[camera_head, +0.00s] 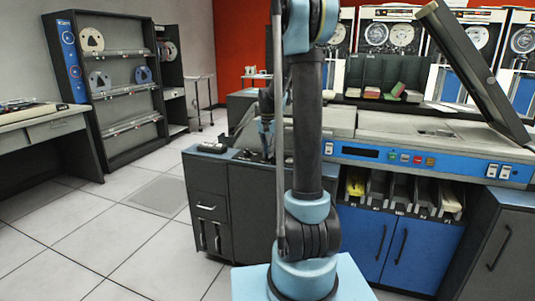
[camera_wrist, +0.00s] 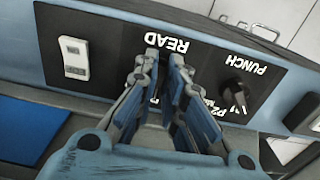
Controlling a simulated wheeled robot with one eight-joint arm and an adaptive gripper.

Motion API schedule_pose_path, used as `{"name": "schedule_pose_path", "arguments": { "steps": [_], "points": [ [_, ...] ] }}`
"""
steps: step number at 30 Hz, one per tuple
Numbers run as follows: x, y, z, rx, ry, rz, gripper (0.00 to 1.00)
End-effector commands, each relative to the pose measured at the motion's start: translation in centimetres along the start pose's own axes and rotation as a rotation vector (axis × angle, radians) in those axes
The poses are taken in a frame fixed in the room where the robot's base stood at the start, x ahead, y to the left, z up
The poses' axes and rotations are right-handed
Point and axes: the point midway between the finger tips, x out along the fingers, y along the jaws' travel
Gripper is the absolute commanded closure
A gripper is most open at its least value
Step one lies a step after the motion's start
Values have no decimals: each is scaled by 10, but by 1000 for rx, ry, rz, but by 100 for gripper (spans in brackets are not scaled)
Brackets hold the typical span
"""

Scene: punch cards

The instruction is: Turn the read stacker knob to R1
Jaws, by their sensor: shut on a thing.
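In the wrist view, a black panel (camera_wrist: 104,42) on the blue machine face carries the upside-down words READ and PUNCH. My gripper (camera_wrist: 165,62) reaches to the panel under the word READ, with its fingers close together. It is shut on the read stacker knob, which is mostly hidden between and behind the fingers, so its pointer and setting cannot be read. The punch knob (camera_wrist: 237,88) is black, stands to the right of my fingers and is apart from them. Part of a P2 label shows beside the right finger.
In the head view, the card machine (camera_head: 430,154) has a tilted dark lid (camera_head: 472,72) and stacker pockets (camera_head: 400,193) below. Open floor (camera_head: 85,220) lies left.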

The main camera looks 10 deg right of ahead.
Motion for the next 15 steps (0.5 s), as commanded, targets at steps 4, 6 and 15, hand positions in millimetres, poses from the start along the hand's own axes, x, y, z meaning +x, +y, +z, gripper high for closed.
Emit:
{"name": "schedule_pose_path", "arguments": {
  "steps": [4, 6, 15],
  "points": [
    [0, 0, 0, -59, 0, -1, 100],
    [0, 1, 0, -102, 0, -1, 100],
    [0, 3, -1, -347, 0, -1, 100]
  ]
}}
